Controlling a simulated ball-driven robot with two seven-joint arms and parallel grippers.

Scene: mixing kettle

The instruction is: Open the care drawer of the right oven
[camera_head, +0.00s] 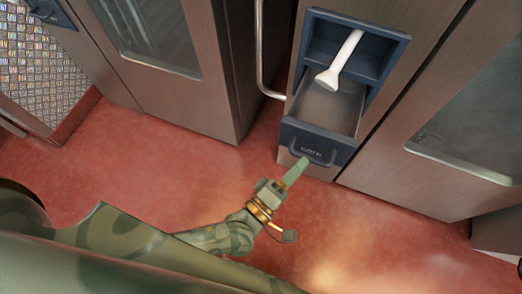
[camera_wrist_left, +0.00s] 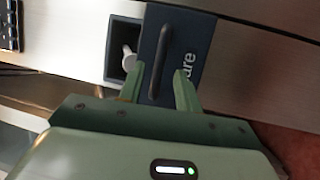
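The care drawer (camera_head: 318,142) of the oven stands pulled out, with a dark blue front and a grey inside. In the left wrist view its blue front (camera_wrist_left: 190,35) shows the letters "are" and a dark bar handle (camera_wrist_left: 160,60). My left gripper (camera_head: 304,163) is at the handle, low in front of the drawer. In the left wrist view the gripper (camera_wrist_left: 160,80) has its fingers apart, one on each side of the handle, with small gaps showing. My right gripper is not in view.
A blue-framed recess (camera_head: 365,45) above the drawer holds a white spout-like piece (camera_head: 341,60) that slants over the drawer. A long metal door handle (camera_head: 262,50) is left of it. Oven doors with glass (camera_head: 475,125) stand at both sides. The red floor (camera_head: 150,165) in front is clear.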

